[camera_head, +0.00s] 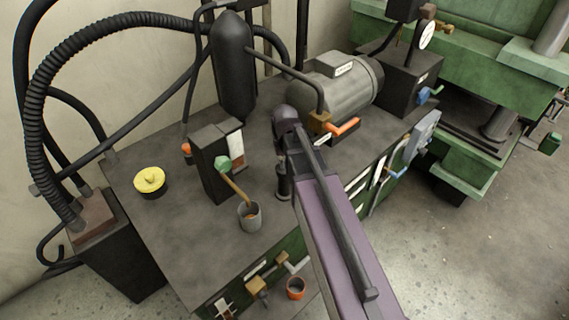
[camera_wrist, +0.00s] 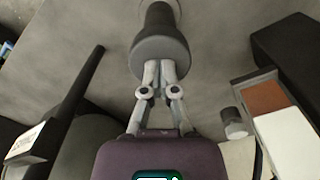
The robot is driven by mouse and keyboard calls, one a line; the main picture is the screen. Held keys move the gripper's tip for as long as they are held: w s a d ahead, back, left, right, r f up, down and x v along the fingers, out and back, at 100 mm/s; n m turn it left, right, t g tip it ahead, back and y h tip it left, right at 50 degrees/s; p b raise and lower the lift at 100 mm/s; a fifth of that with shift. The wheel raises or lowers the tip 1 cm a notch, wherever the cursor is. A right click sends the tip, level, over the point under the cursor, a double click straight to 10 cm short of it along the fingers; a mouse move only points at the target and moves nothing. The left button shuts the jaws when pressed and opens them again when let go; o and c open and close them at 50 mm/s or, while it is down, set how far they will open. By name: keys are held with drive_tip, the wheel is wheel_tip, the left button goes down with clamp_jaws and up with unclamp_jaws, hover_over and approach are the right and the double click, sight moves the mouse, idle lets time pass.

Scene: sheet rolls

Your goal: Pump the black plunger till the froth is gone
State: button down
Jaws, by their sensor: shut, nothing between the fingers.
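The black plunger (camera_wrist: 158,48) is at the top middle of the wrist view, with a broad dark cap over a narrower black part. In the head view, the plunger (camera_head: 283,184) stands upright on the bench, partly behind my arm. My gripper (camera_wrist: 158,67) is shut and empty, its fingertips at the edge of the cap; I cannot tell whether they touch it. The fingers are not clearly seen in the head view. A sight window (camera_head: 237,150) on the black box shows white above brown. The window's white part (camera_wrist: 288,142) also shows in the wrist view.
A grey cup (camera_head: 249,216) with a green-ended stick stands in front of the black box (camera_head: 210,165). A yellow cap (camera_head: 150,181) lies at left. Behind are a black cylinder (camera_head: 234,70), a grey motor (camera_head: 335,84) and an orange-handled valve (camera_head: 343,128).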

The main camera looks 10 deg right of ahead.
wheel_tip(320, 180, up, 6)
drive_tip(key=p, duration=0.6)
drive_tip(key=shift+r, duration=0.25)
drive_tip(key=shift+f, duration=0.2)
idle(1.3)
drive_tip(key=shift+f+b, duration=3)
drive_tip(key=shift+f, duration=0.05)
drive_tip(key=shift+r+p, duration=3.25)
drive_tip(key=shift+f, duration=0.1)
